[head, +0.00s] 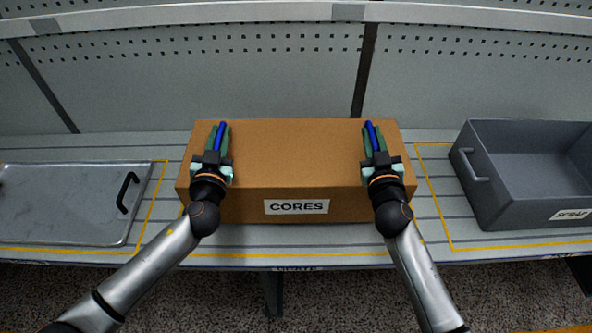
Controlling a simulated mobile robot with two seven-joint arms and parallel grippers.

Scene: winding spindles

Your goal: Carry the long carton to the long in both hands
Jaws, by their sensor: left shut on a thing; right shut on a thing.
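The long carton (290,165) is a brown box with a white label reading CORES on its front face. It is at the middle of the slatted grey bench, level; I cannot tell whether it rests on the bench or is slightly above it. My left gripper (219,138) is shut at the carton's left end, with a blue strip between its green fingers. My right gripper (374,138) is shut the same way at the right end, also with a blue strip between its fingers. The grippers hide what they grasp on the carton.
A grey metal tray (60,205) with a black handle lies to the left inside a yellow outline. A grey bin (490,200) labelled SCRAP stands to the right in another yellow outline. A perforated grey back panel (220,75) and a shelf edge (180,15) are behind. Narrow bench strips flank the carton.

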